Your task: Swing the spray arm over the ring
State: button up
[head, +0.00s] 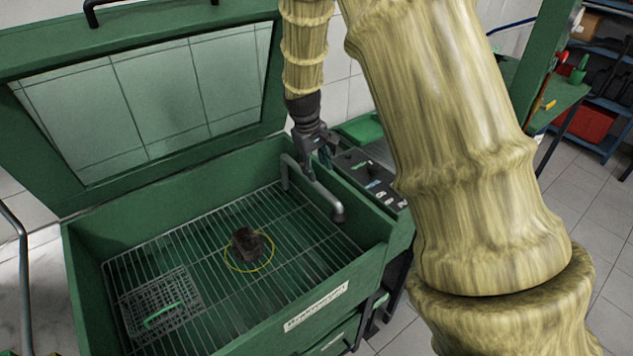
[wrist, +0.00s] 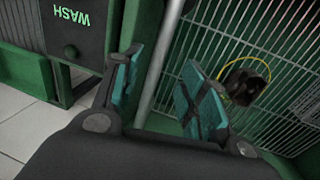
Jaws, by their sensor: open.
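The spray arm (head: 318,190) is a bent grey pipe at the right side of the green wash tank, its nozzle end near the right wall. The yellow ring (head: 231,265) lies on the wire rack left of the nozzle, around a dark brown part (head: 246,241). My gripper (head: 318,155) is open, pointing down at the spray arm. In the wrist view, a grey pipe (wrist: 161,55) runs between the open fingers of my gripper (wrist: 160,85); whether they touch it I cannot tell. The ring (wrist: 226,88) and part (wrist: 246,86) also show there.
The tank's green lid (head: 40,150) stands open at the back. A wire basket (head: 165,300) with a green handle sits at the rack's left. A control panel (head: 372,178) is on the tank's right edge; its WASH label shows in the wrist view. The rack around the ring is clear.

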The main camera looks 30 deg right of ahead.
aim_at(321, 187)
jog(key=f, duration=0.2)
jog(key=d+f+p, duration=0.1)
jog(key=f, duration=0.4)
jog(key=shift+w+d+p, duration=0.15)
jog(key=shift+w+p, duration=0.2)
jog(key=shift+w, duration=0.05)
jog(key=shift+s+d+f, duration=0.2)
jog(key=shift+s+f, duration=0.3)
jog(key=shift+s, duration=0.1)
jog(key=shift+w+f, duration=0.4)
jog(key=shift+f, duration=0.1)
jog(key=shift+s+r, duration=0.2)
jog(key=shift+s, duration=0.05)
jog(key=shift+c, duration=0.6)
jog(key=shift+w, duration=0.1)
grip_shut()
